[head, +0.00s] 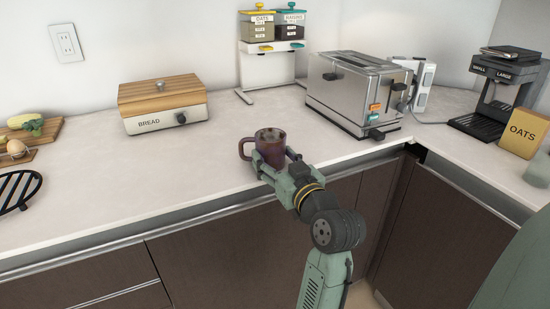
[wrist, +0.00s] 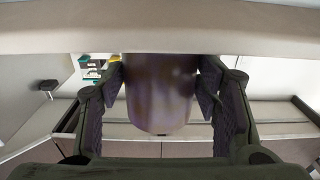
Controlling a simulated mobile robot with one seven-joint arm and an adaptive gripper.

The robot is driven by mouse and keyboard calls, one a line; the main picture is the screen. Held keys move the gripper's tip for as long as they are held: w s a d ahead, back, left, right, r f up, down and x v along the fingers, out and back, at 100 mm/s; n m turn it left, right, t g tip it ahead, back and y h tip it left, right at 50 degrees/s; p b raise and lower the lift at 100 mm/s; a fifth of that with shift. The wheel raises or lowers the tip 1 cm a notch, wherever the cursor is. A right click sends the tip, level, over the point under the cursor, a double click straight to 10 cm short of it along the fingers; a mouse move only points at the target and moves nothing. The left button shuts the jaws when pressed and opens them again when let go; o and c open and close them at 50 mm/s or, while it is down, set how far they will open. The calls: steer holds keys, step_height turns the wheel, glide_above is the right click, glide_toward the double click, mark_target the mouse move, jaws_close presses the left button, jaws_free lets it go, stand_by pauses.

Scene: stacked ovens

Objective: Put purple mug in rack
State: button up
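The purple mug (head: 270,141) is dark purple-brown and upright at the counter's front edge, with its handle to the left in the head view. My gripper (head: 270,165) reaches it from the front, with its fingers at the mug's sides. In the wrist view the mug (wrist: 160,95) fills the space between the two fingers of my gripper (wrist: 160,90). A black round slatted rack-like thing (head: 18,190) lies at the far left of the counter.
A bread box (head: 163,111) stands back left. A dispenser stand (head: 272,63) and a toaster (head: 352,90) stand behind the mug. A coffee machine (head: 495,90) and an oats box (head: 523,133) are at right. The counter left of the mug is clear.

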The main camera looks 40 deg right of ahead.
steer(key=o, duration=0.3)
steer(key=shift+r, duration=0.1)
steer(key=shift+r+p, duration=0.25)
steer(key=shift+p, duration=0.05)
steer(key=b+v, duration=0.2)
steer(key=v, duration=1)
steer(key=shift+f+b, duration=0.2)
steer(key=shift+b, duration=0.2)
